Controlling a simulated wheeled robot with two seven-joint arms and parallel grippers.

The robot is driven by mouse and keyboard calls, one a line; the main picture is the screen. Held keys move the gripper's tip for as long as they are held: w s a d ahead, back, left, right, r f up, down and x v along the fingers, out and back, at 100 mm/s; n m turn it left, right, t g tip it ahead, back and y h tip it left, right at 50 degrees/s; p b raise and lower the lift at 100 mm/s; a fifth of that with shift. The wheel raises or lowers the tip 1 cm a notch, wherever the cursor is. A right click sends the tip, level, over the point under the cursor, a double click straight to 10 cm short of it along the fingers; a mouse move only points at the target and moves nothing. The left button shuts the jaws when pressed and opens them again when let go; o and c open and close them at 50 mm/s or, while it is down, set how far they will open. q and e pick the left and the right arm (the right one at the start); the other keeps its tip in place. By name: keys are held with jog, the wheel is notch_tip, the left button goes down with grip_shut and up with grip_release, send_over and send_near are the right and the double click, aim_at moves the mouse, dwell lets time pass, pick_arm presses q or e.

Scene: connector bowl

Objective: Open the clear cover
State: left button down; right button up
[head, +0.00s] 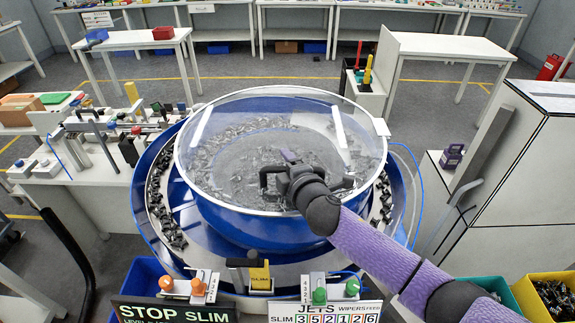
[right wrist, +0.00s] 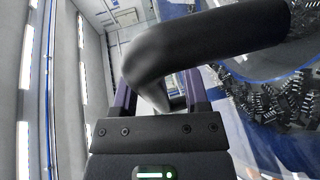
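The clear cover (head: 225,112) is a round see-through disc with white strips, lying over the blue bowl (head: 265,232) of dark connectors. A black bar handle (head: 340,184) sits on its near part. My right gripper (head: 288,156) reaches in from the lower right and is at the handle. In the right wrist view the bent black handle (right wrist: 150,58) passes between my two purple fingers (right wrist: 160,92). The fingers stand apart, with a gap showing beside the right one, so they look open around the handle. My left gripper is not in view.
A control panel with coloured knobs (head: 319,295) and a "STOP SLIM" sign (head: 173,309) stand in front. A bench with fixtures (head: 100,130) is at the left, a white cabinet (head: 520,170) at the right. A yellow bin (head: 546,297) is at the lower right.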

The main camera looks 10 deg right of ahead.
grip_shut()
dwell(1.3)
